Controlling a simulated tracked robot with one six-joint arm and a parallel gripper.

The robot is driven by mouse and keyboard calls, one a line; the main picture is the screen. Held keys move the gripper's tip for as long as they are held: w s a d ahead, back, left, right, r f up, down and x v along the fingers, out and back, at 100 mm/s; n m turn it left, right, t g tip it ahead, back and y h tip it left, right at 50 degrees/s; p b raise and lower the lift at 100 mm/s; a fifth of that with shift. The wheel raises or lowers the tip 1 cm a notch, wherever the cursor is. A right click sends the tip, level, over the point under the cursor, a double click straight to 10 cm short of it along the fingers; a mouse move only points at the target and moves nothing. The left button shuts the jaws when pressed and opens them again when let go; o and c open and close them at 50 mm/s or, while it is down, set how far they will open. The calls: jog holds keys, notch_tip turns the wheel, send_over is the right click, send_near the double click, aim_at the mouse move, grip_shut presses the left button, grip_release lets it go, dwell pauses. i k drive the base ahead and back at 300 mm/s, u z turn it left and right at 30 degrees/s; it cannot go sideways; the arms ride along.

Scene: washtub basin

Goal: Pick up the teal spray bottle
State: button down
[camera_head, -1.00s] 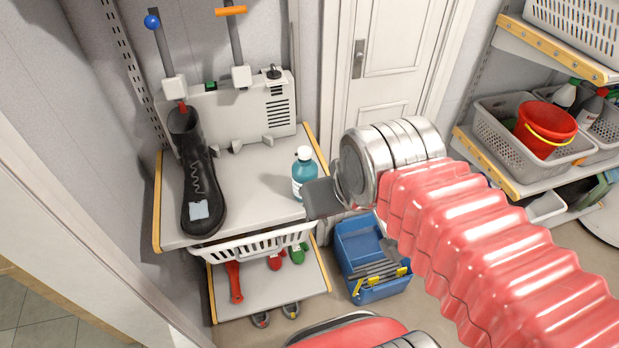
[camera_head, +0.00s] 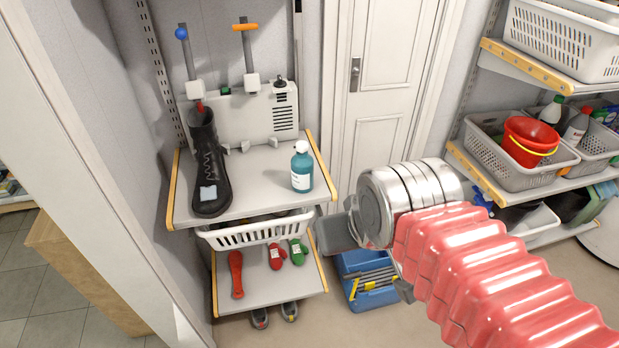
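The teal spray bottle (camera_head: 302,168) has a white label and stands upright on the right part of the upper grey shelf (camera_head: 255,190). My gripper (camera_head: 336,234) is below and to the right of the bottle in the picture, just beyond the shelf's front right corner. It is apart from the bottle. One broad grey finger shows clearly, and the wrist hides much of the rest, so I cannot tell how far the fingers are apart. Nothing is seen held in it.
A white basket (camera_head: 255,233) hangs under the shelf. A blue toolbox (camera_head: 352,262) is on the floor below my gripper. A closed door (camera_head: 385,90) is behind.

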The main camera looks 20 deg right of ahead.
aim_at(302, 165)
jog(key=z, duration=0.1)
jog(key=i, duration=0.45)
jog(key=u, duration=2.9)
